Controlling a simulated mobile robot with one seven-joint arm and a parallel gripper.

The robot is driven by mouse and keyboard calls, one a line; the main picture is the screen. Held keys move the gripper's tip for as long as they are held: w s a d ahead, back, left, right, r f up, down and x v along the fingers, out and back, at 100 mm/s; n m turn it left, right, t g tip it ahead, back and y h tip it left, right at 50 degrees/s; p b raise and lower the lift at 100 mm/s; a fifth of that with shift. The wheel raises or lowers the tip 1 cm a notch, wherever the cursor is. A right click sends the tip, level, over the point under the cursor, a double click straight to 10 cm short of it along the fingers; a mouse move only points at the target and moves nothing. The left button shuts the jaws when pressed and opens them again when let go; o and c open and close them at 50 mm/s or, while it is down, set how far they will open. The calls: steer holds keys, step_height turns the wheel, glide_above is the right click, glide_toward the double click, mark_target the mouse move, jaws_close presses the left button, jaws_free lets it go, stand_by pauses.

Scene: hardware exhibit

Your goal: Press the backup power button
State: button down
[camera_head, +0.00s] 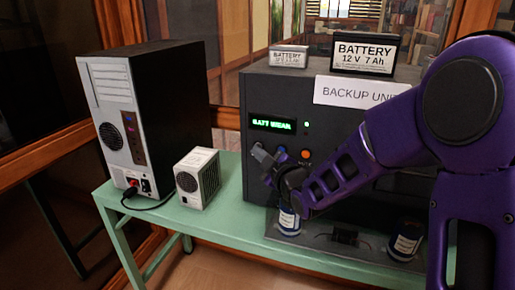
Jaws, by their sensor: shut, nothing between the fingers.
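The backup unit (345,122) is a large dark box on the green table, with a white sign (370,92) starting "BACKUP UN". Its front has a green lit display (272,125) that seems to read "BATT WEAK" and a small green light (306,124). Below are a blue button (281,151) and an orange button (305,154). My purple arm covers the unit's right part.
A computer tower (122,128) and a small white power supply (197,178) stand on the green table (225,205) to the left. Two batteries (365,53) (289,56) sit on top of the unit.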

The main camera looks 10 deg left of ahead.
stand_by(0.3)
steer(key=shift+s+b, duration=0.45)
steer(key=s, duration=0.6)
steer(key=shift+a, duration=0.3)
